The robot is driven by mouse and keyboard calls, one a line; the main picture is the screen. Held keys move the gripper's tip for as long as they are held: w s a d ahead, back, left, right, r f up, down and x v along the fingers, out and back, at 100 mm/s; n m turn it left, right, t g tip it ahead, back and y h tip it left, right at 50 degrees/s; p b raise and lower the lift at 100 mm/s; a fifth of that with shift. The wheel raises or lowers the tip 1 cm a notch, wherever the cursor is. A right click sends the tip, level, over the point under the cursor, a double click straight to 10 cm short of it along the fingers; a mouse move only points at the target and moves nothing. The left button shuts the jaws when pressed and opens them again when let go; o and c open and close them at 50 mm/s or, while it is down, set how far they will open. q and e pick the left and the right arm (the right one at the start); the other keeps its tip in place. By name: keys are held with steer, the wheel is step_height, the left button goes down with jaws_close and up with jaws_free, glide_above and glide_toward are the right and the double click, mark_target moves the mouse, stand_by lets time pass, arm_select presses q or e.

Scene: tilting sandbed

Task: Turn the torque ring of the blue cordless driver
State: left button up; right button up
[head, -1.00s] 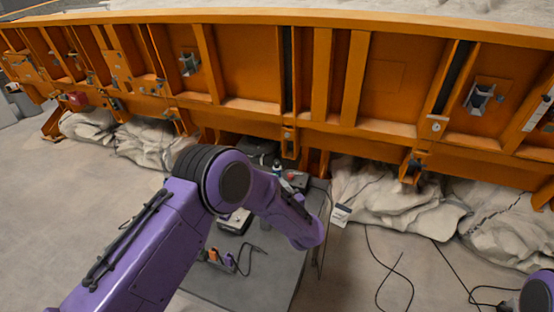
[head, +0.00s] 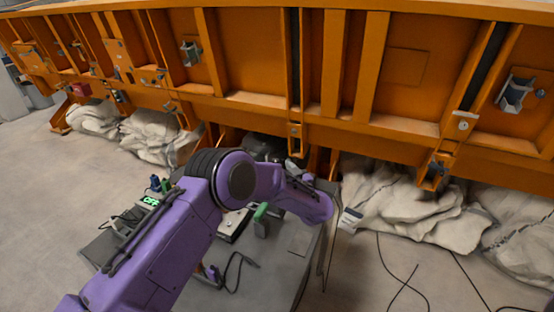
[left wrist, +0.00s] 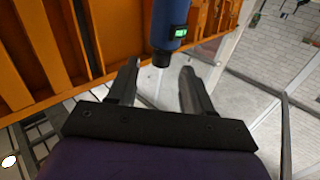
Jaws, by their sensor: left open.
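In the left wrist view a blue body with a small lit green display and a black end (left wrist: 168,28), apparently the cordless driver, comes in from the top edge. Its black end points toward the gap between my left gripper's fingers (left wrist: 161,74). The fingers are apart, with nothing clamped between them; whether either touches the driver I cannot tell. The torque ring cannot be made out clearly. In the head view my left arm reaches over the grey table (head: 262,282), and its gripper is hidden. My right gripper is out of view.
A long orange sandbed frame (head: 407,65) spans the back, with white sacks (head: 415,210) beneath it. A lit green display (head: 150,201) stands at the table's left. A green item (head: 261,217) and a cable (head: 238,270) lie on the table. Cables trail over the floor at right.

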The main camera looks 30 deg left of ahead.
mark_target(276, 162)
arm_select(q)
steer(key=p+x, duration=0.1)
steer(key=x, duration=0.3)
steer(key=shift+a+r, duration=0.15)
steer(key=shift+a, duration=0.15)
steer(key=shift+w+a, duration=0.15)
steer(key=shift+w, duration=0.15)
jaws_close()
